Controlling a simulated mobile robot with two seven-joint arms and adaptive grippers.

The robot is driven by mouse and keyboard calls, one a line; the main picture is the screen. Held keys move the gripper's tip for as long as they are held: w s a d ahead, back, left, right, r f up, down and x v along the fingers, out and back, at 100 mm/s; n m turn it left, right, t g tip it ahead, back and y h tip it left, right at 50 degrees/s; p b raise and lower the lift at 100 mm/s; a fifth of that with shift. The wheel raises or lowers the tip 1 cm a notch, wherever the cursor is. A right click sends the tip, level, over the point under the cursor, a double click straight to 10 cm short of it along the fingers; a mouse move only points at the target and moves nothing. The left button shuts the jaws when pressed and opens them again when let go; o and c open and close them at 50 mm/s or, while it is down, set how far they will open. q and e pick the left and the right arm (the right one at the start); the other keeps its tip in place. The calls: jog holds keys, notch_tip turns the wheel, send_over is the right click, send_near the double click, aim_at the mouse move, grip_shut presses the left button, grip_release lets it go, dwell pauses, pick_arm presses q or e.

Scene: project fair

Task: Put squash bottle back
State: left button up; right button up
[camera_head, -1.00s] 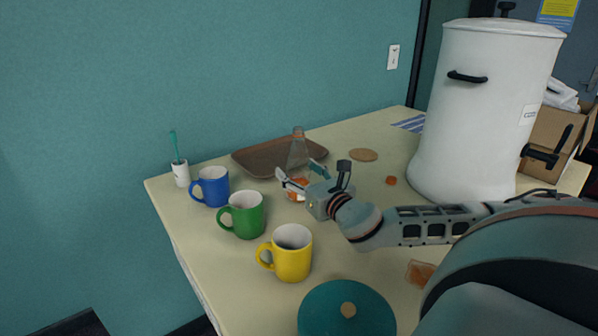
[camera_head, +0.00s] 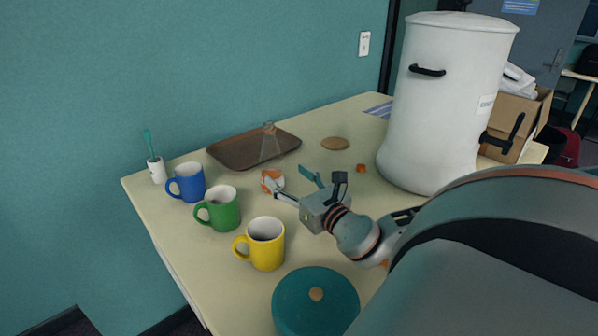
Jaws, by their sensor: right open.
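The squash bottle (camera_head: 270,147) looks like a clear, tapered bottle with an orange and white lower part. It stands upright on the table in front of the brown tray, and its clear top overlaps the tray in the view. My right gripper (camera_head: 288,178) is open and empty, just right of and nearer than the bottle's lower part. Its left finger overlaps the bottle's lower edge in the picture; I cannot tell whether they touch. My left gripper is not in view.
The brown tray (camera_head: 228,153) lies near the wall. Blue (camera_head: 187,185), green (camera_head: 222,210) and yellow (camera_head: 266,247) mugs stand at left. A teal round lidded item (camera_head: 300,312) is in front. A white urn (camera_head: 440,110) stands at right, near a round coaster (camera_head: 335,144) and small orange cube (camera_head: 361,168).

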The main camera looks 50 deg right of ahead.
jog(key=shift+p+v, duration=0.45)
jog(key=shift+v, duration=1.1)
